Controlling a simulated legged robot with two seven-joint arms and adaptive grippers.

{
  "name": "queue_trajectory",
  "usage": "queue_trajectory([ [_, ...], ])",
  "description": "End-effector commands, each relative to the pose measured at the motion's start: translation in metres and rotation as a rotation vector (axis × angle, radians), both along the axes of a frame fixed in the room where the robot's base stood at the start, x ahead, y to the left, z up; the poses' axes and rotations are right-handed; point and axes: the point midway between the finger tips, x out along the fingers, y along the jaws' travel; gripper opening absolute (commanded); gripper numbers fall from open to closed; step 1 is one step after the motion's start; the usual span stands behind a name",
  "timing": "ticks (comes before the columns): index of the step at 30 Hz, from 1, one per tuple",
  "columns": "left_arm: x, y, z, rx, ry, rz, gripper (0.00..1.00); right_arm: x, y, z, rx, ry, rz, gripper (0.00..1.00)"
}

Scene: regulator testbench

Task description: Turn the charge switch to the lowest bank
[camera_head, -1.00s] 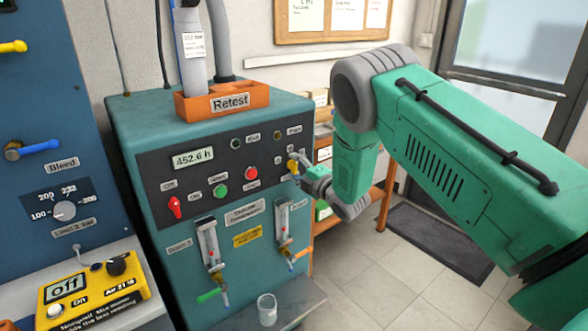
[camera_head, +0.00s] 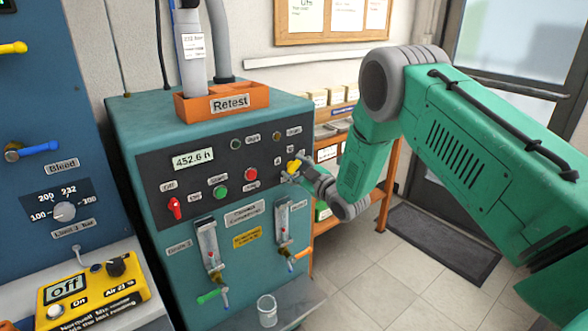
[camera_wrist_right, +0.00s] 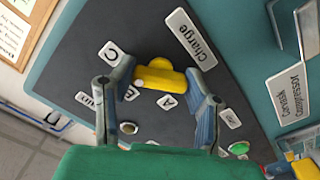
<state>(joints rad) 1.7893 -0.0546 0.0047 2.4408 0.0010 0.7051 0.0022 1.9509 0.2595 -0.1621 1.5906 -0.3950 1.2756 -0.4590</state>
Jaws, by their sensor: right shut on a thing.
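The charge switch is a yellow knob (camera_wrist_right: 160,75) on the dark panel, next to the "Charge" label (camera_wrist_right: 190,38) in the right wrist view. Small position labels sit around it; I can read a C (camera_wrist_right: 112,53) and an A (camera_wrist_right: 166,101), and the knob and fingers partly cover the rest. My right gripper (camera_wrist_right: 161,78) is shut on the yellow knob, one finger on each side. In the head view the knob (camera_head: 293,166) shows at the panel's right edge, with my right gripper (camera_head: 299,176) reaching it from the right. My left gripper is not in view.
The panel also carries a red switch (camera_head: 175,208), a green button (camera_head: 221,190) and a red button (camera_head: 251,174). Below hang two flow meters. A glass (camera_head: 267,310) stands on the ledge. An orange "Retest" box (camera_head: 222,101) sits on top.

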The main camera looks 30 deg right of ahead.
Motion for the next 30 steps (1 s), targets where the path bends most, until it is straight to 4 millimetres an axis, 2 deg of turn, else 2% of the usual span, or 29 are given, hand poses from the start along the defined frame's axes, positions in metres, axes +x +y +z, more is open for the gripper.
queue_trajectory([
  [1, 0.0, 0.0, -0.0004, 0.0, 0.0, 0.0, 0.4, -0.0038, -0.0007, -0.0089, 0.024, 0.022, -0.002, 0.14],
  [10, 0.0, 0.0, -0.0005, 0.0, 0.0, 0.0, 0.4, -0.004, -0.0006, -0.0093, 0.119, 0.03, -0.002, 0.14],
  [25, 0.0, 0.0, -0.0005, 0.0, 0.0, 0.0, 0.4, -0.0039, -0.0003, -0.0094, 0.135, 0.032, -0.002, 0.14],
  [26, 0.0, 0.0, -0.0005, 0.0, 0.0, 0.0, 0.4, -0.0039, -0.0003, -0.0094, 0.135, 0.032, -0.002, 0.5],
  [27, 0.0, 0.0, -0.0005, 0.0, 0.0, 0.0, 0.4, -0.0038, -0.0003, -0.0092, 0.135, 0.032, -0.002, 0.64],
  [30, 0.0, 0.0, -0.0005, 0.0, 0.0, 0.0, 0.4, -0.003, -0.0003, -0.0069, 0.134, 0.027, -0.002, 0.64],
])
